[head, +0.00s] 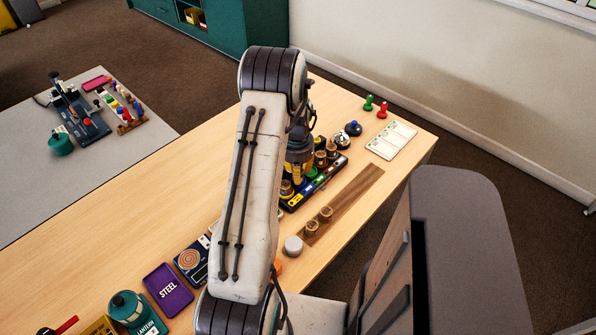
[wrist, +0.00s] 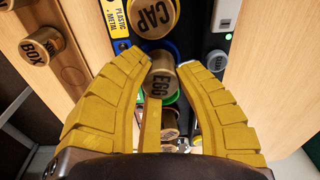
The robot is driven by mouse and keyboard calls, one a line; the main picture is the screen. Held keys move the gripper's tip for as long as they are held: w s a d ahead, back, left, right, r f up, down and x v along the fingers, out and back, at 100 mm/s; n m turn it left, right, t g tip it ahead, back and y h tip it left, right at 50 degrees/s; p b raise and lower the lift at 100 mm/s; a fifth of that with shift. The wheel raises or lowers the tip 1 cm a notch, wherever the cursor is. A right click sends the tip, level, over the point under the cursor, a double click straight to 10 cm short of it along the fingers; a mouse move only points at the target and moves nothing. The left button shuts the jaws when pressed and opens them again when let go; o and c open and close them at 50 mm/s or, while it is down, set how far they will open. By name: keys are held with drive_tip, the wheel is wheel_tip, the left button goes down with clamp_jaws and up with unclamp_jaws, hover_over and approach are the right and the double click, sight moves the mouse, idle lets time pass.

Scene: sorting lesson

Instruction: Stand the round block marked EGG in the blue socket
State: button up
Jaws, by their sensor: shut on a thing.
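The round block marked EGG (wrist: 160,86) is between the yellow fingers of my gripper (wrist: 162,78) in the wrist view. Green arcs (wrist: 173,98) show beside EGG's lower side. I cannot tell whether EGG touches a socket. In the head view my gripper (head: 297,174) is over the dark socket tray (head: 316,188), largely hidden by my arm; EGG cannot be made out there.
A wooden strip (head: 357,188) with two round blocks lies beside the tray; one is marked BOX (wrist: 41,48). Other round blocks stand along the tray close to my gripper. A white card (head: 391,140) and green and red pawns (head: 382,109) stand farther back.

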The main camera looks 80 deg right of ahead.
drive_tip(key=shift+f+b, duration=0.45)
drive_tip(key=shift+f, duration=0.1)
drive_tip(key=o, duration=0.5)
drive_tip(key=shift+o, duration=0.2)
drive_tip(key=shift+a+r+p, duration=0.2)
drive_tip(key=shift+r+p, duration=1.45)
drive_tip(key=shift+r, duration=1.1)
drive_tip(key=shift+a+r+p, duration=0.2)
drive_tip(key=shift+r+p, duration=1.4)
drive_tip(key=shift+r, duration=1.15)
drive_tip(key=shift+r, duration=0.15)
drive_tip(key=shift+r+p, duration=1.8)
drive_tip(key=shift+r, duration=1.1)
